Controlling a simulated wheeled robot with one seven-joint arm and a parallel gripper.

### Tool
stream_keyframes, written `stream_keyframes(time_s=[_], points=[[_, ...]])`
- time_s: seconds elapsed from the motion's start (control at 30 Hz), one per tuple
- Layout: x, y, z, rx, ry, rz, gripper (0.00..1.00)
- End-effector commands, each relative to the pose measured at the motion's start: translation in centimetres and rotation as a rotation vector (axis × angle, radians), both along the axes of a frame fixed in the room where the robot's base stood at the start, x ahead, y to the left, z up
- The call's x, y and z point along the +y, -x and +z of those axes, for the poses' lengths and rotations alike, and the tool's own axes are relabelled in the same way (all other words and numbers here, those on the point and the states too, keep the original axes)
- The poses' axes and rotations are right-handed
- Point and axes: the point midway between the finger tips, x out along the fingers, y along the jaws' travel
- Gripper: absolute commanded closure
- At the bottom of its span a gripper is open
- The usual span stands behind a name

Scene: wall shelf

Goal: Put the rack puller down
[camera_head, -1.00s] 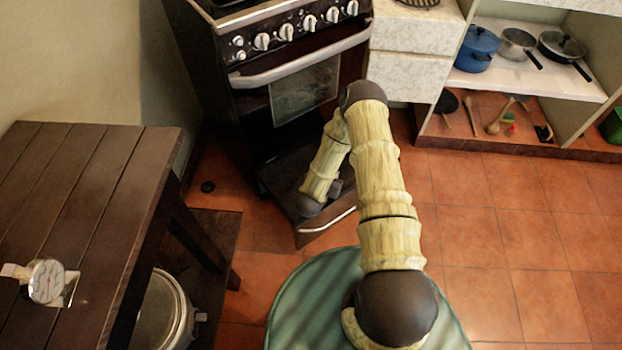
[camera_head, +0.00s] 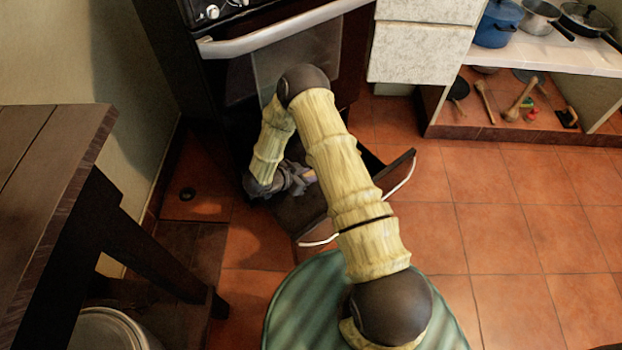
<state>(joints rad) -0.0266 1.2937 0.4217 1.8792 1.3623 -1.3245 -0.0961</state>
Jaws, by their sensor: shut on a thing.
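My gripper (camera_head: 292,180) is low in front of the stove, over the open bottom drawer (camera_head: 300,212). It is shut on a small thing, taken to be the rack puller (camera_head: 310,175). Only a small tan and purplish bit shows at the fingertips, so its shape and tilt cannot be made out. Whether it touches the drawer floor cannot be told. My forearm hides part of the drawer and its front panel.
The dark stove (camera_head: 215,90) stands behind, with its oven handle (camera_head: 270,30) across the front. A wooden table (camera_head: 45,170) is at left, with a metal pot (camera_head: 105,330) beneath. An open shelf (camera_head: 590,62) holds pots at right. The tiled floor (camera_head: 500,230) at right is clear.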

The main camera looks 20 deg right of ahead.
Motion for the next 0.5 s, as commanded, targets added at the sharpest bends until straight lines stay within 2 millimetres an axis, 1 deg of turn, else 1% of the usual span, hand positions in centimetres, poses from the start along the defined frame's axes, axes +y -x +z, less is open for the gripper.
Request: stream_keyframes(time_s=[0.3,0.37,0.47,0.5], points=[[-0.1,0.0,-0.1,0.0,0.0,-0.004,0.99],[-0.1,0.0,-0.6,0.001,0.0,-0.004,0.99],[-0.2,0.0,-2.2,0.001,-0.001,-0.006,0.99],[-0.2,0.0,-3.1,0.001,-0.002,-0.006,0.99]])
